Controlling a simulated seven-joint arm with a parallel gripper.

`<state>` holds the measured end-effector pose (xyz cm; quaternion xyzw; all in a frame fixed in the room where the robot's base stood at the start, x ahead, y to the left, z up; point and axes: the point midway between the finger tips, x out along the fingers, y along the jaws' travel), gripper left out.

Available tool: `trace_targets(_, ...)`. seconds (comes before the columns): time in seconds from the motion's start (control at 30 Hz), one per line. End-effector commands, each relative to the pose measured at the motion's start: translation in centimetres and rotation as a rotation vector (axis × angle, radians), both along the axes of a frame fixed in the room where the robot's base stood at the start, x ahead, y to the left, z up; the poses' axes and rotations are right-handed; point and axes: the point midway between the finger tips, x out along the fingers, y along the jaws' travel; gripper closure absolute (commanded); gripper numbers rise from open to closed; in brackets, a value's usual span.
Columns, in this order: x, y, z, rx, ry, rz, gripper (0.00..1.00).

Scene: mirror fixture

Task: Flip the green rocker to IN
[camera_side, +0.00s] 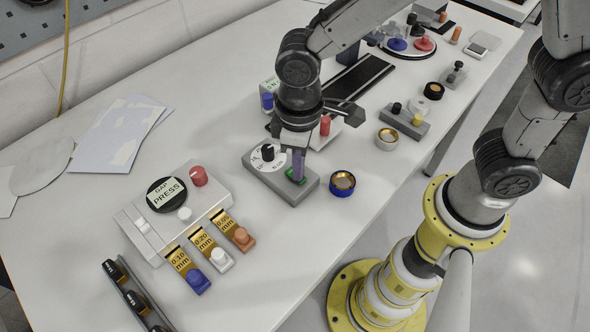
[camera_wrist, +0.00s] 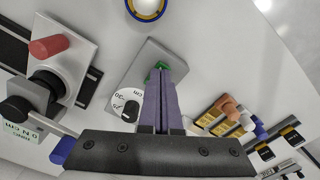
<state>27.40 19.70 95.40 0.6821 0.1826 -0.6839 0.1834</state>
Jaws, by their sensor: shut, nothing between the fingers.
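The green rocker (camera_side: 293,178) sits at the right end of a grey box (camera_side: 290,197) that also carries a black knob on a white dial (camera_side: 268,154). My gripper (camera_side: 297,179) points down at the rocker, its purple fingers shut and empty. The fingertips touch the rocker or are just above it; I cannot tell which. In the wrist view the green rocker (camera_wrist: 159,66) shows just beyond the fingertips (camera_wrist: 162,72), partly hidden by them. Which way the rocker is tipped and its labels cannot be made out.
A blue and gold ring (camera_side: 342,183) stands right of the box. The gap press (camera_side: 166,193), with several gauge tabs, stands to the left. A fixture with a red knob (camera_side: 325,125) stands close behind my gripper. The tabletop in front of the box is clear.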

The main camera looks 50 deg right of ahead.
Motion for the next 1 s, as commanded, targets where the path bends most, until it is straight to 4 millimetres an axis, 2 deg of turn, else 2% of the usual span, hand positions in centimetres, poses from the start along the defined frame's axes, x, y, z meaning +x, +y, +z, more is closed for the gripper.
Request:
trace_targets(0.8,0.1,0.1,6.1,0.003,-0.004,0.0,1.0)
trace_targets(1.0,0.1,0.0,6.7,0.002,-0.003,0.0,1.0)
